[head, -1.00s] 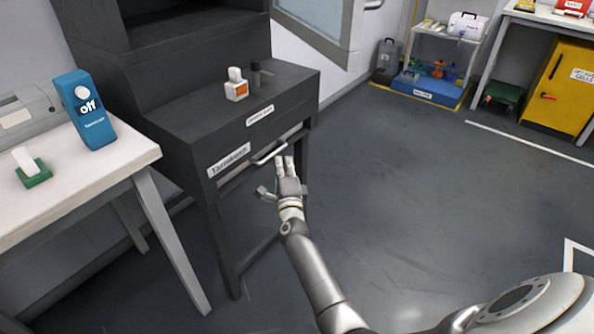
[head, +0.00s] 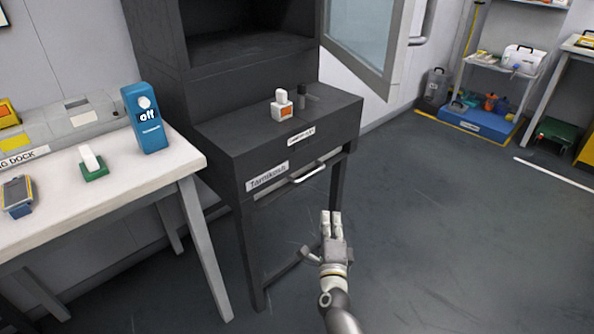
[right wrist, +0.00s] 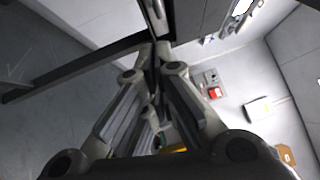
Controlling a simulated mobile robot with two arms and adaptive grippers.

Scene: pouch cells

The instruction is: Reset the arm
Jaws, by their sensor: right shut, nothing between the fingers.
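My right gripper (head: 331,222) shows in the head view in front of the dark cabinet (head: 238,160), below and to the right of its drawer handle (head: 306,173). It is apart from the handle, and its fingers are shut with nothing between them. The fingers also fill the middle of the right wrist view (right wrist: 155,75), where they meet near the top. The cabinet's drawer looks shut. My left gripper is not in view.
A white table (head: 130,200) at the left holds a blue device (head: 146,118) marked "off" and a green-based block (head: 92,163). A small white bottle (head: 281,105) stands on the cabinet. An open glass door (head: 362,40) juts out above.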

